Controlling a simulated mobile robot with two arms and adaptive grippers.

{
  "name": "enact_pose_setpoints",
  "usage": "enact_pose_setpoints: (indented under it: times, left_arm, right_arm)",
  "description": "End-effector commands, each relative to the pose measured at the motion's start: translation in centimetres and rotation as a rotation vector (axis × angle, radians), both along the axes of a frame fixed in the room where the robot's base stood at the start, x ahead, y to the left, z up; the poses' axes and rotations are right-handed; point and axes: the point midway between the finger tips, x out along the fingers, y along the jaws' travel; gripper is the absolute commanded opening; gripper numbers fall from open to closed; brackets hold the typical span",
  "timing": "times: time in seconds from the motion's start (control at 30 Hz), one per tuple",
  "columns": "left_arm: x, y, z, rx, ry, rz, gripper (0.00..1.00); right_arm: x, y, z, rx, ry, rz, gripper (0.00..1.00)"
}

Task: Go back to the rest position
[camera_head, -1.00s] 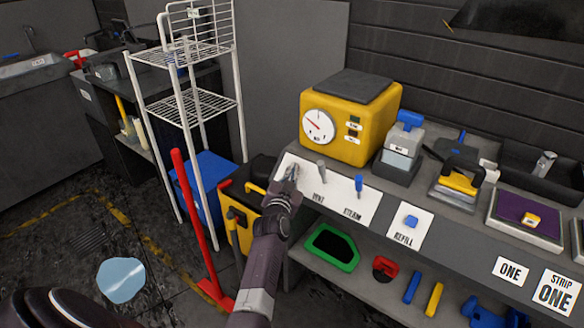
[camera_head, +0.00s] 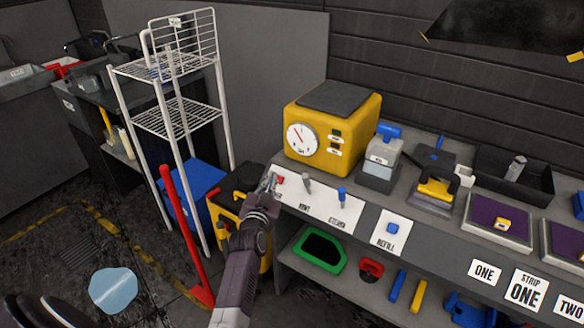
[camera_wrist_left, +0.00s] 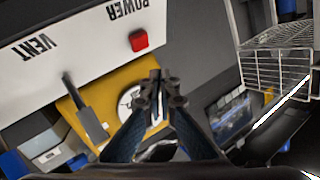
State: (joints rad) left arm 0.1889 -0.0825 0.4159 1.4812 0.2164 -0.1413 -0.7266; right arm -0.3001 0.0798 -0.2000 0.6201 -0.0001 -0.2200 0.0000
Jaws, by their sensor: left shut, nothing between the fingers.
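My left gripper (camera_head: 268,184) is shut and empty. It is at the left end of the white control panel (camera_head: 322,212), just beside the red button (camera_head: 280,180). In the left wrist view its closed fingers (camera_wrist_left: 160,88) are in the middle, with the red button (camera_wrist_left: 138,40) labelled POWER apart from the tips. The grey VENT lever (camera_head: 306,182) and the blue-tipped STEAM lever (camera_head: 342,196) stand to the right of it. My right gripper is not in view.
A yellow machine with a dial (camera_head: 334,128) stands on the bench behind the panel. A white wire rack (camera_head: 180,118) and a red-handled tool (camera_head: 183,225) stand left of my arm. Purple pads (camera_head: 492,220) lie to the right. A light blue patch (camera_head: 113,288) is on the floor.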

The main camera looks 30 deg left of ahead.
Motion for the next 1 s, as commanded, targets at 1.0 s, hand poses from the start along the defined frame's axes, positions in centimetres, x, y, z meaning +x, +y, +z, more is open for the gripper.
enact_pose_setpoints:
  times: [1.0]
  left_arm:
    - [-25.5, -16.5, -41.4, -0.291, 0.805, -0.227, 0.0]
  right_arm:
    - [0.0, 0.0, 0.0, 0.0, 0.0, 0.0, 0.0]
